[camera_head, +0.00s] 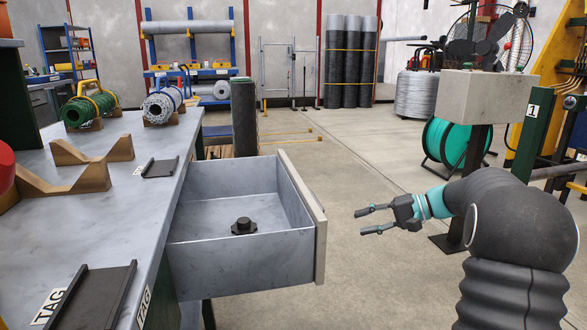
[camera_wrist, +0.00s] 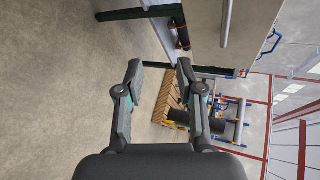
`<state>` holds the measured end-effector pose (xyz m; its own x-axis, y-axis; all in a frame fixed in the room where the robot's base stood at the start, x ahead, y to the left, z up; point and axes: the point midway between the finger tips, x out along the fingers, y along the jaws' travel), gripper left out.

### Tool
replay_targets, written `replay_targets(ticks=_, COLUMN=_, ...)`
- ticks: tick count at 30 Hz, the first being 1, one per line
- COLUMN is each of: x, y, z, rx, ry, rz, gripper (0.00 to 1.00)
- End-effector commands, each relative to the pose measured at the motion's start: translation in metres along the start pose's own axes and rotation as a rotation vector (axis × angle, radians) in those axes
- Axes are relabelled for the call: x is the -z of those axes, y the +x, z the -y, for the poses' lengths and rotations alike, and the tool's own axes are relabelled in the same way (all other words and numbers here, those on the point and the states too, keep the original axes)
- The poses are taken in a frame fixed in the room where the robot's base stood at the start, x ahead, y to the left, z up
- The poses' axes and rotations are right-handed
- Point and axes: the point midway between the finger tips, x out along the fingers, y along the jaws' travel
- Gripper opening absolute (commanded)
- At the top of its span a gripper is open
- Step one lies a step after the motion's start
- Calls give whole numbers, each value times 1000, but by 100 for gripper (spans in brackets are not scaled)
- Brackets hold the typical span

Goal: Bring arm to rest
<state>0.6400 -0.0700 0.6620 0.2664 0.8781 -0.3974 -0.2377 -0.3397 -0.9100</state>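My gripper (camera_head: 367,221) is open and empty. In the head view it is held in the air to the right of an open drawer, apart from it, with its fingers pointing left. In the wrist view the two fingers of my gripper (camera_wrist: 160,75) are spread apart with nothing between them. My arm reaches in from the lower right of the head view. The drawer (camera_head: 240,260) is pulled out from the workbench and holds a dark knob-like part (camera_head: 244,227) on its floor.
The grey workbench (camera_head: 120,190) on the left bears wooden cradles (camera_head: 95,150), a green mesh roll (camera_head: 90,108) and dark trays (camera_head: 95,297). A post with a concrete-like block (camera_head: 485,97) and a teal reel (camera_head: 450,141) stand at right. Floor beyond the drawer is largely clear.

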Motion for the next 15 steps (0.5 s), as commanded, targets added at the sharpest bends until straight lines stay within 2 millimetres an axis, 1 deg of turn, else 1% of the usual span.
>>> replay_targets(ticks=1, x=-6, y=3, z=-17, rx=-56, ry=40, rz=-7, gripper=37)
replay_targets(ticks=3, x=-16, y=4, z=-37, rx=-142, ry=84, rz=-22, gripper=37)
replay_targets(ticks=5, x=-29, y=6, z=-50, rx=-218, ry=110, rz=-32, gripper=37)
replay_targets(ticks=6, x=-39, y=7, z=-57, rx=-269, ry=121, rz=-39, gripper=37)
replay_targets(ticks=8, x=-53, y=7, z=-67, rx=-342, ry=131, rz=-50, gripper=37)
replay_targets(ticks=9, x=-64, y=6, z=-72, rx=-389, ry=135, rz=-57, gripper=37)
replay_targets(ticks=11, x=-80, y=5, z=-77, rx=-461, ry=129, rz=-70, gripper=37)
replay_targets(ticks=15, x=-124, y=0, z=-87, rx=-633, ry=89, rz=-105, gripper=37)
